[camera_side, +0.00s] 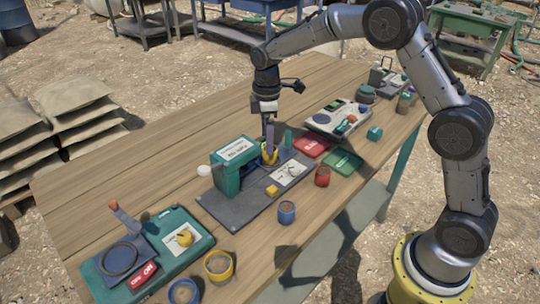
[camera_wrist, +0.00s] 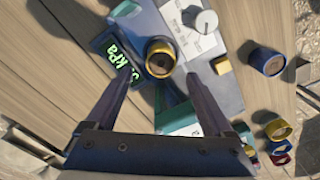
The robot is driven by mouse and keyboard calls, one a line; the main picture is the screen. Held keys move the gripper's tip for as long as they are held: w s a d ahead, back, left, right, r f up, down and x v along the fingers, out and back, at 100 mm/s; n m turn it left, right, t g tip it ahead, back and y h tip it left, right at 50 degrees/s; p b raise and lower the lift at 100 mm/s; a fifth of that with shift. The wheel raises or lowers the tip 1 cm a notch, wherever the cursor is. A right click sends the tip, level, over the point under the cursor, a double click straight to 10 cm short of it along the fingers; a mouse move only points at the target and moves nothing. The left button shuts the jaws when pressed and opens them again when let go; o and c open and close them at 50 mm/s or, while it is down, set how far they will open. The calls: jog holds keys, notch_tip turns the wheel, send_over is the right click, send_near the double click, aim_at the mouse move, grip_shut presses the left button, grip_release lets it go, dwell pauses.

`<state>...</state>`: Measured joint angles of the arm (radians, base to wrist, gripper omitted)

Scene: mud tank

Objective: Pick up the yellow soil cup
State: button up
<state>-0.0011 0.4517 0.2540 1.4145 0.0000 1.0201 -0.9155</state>
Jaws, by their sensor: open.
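A yellow soil cup (camera_side: 270,157) stands on the dark base plate of the green press, under my gripper (camera_side: 268,146). In the wrist view this yellow-rimmed cup (camera_wrist: 160,57), with brown soil inside, lies between and just beyond the fingertips of my gripper (camera_wrist: 157,78). The fingers are open and apart, pointing down, with a gap on each side of the cup. Whether the fingertips reach down around it is hard to tell. A second yellow cup (camera_side: 219,266) stands near the front edge of the table.
The green press (camera_side: 234,166) stands close left of my gripper, with a white knob (camera_side: 204,170). A small yellow block (camera_side: 272,191) lies on its plate. A blue cup (camera_side: 287,213) and a red cup (camera_side: 322,177) stand nearby. The table's back left is bare.

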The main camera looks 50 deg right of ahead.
aim_at(271, 160)
jog(key=f, duration=0.5)
jog(key=shift+s+d, duration=0.15)
jog(key=shift+d, duration=0.05)
grip_shut()
